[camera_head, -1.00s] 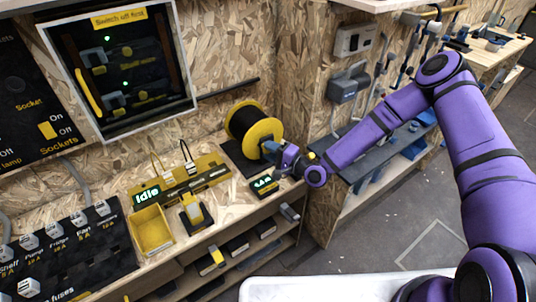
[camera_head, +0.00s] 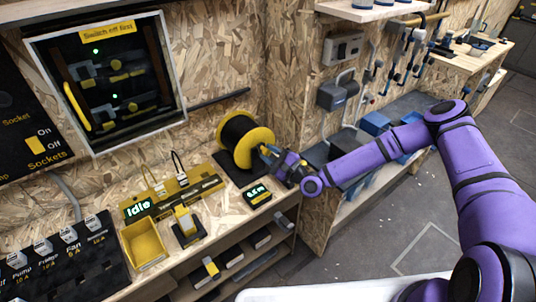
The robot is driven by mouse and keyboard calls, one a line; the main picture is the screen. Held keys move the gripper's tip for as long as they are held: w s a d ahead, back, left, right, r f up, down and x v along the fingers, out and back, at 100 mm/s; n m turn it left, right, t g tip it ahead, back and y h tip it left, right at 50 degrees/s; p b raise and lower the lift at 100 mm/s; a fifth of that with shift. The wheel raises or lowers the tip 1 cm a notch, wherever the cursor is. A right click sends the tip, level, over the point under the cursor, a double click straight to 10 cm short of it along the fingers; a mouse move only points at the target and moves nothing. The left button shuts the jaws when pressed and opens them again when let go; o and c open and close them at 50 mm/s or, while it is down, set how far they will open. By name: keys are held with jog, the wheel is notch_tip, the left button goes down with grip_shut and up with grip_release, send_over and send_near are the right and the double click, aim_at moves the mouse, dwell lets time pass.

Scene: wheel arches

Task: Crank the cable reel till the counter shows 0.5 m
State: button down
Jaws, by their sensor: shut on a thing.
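The cable reel (camera_head: 238,138), black cable between yellow flanges, stands on a dark base at the right end of the wooden bench. The small black counter (camera_head: 257,193) with green digits sits in front of it and appears to read 0.5 m, though the digits are small. My gripper (camera_head: 268,153) is at the right side of the reel's front flange, shut on the crank handle. The handle itself is mostly hidden by the gripper.
A tester showing "Idle" (camera_head: 138,208), a yellow bin (camera_head: 143,244) and a yellow-and-black device (camera_head: 186,224) stand left on the bench. The wood panel with grey boxes (camera_head: 338,90) rises right behind my arm. Floor on the right is clear.

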dwell(0.4)
jog(key=c, duration=0.8)
grip_release()
jog(key=shift+d, duration=0.1)
jog(key=v, duration=1)
jog(key=shift+s+d+f, duration=0.15)
jog(key=shift+s+d, duration=0.1)
jog(key=shift+s, duration=0.05)
